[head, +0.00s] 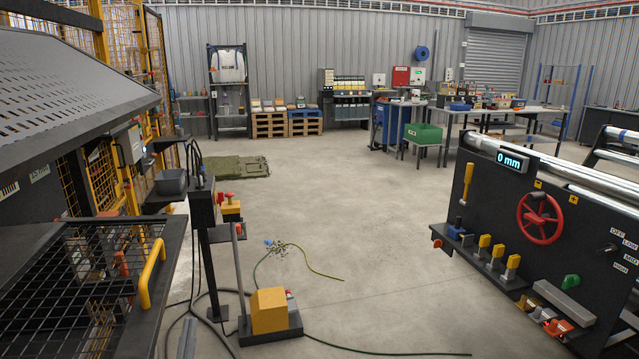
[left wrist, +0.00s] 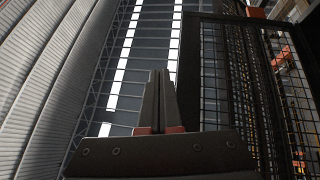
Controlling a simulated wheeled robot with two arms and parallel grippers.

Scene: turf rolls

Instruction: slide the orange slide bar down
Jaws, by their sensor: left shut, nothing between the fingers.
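I cannot tell for sure which part is the orange slide bar. A yellow-orange upright handle (head: 467,182) sits at the left end of the dark panel on the right. A yellow grab handle (head: 149,273) is on the mesh guard at the left, and a small orange part (head: 121,263) shows behind that mesh. My right gripper is not in view.
The mesh guard (head: 75,285) stands close on the left. A pedestal with a yellow block (head: 269,310) and cables (head: 325,345) are on the floor ahead. The dark panel (head: 490,215) carries a red handwheel (head: 540,218).

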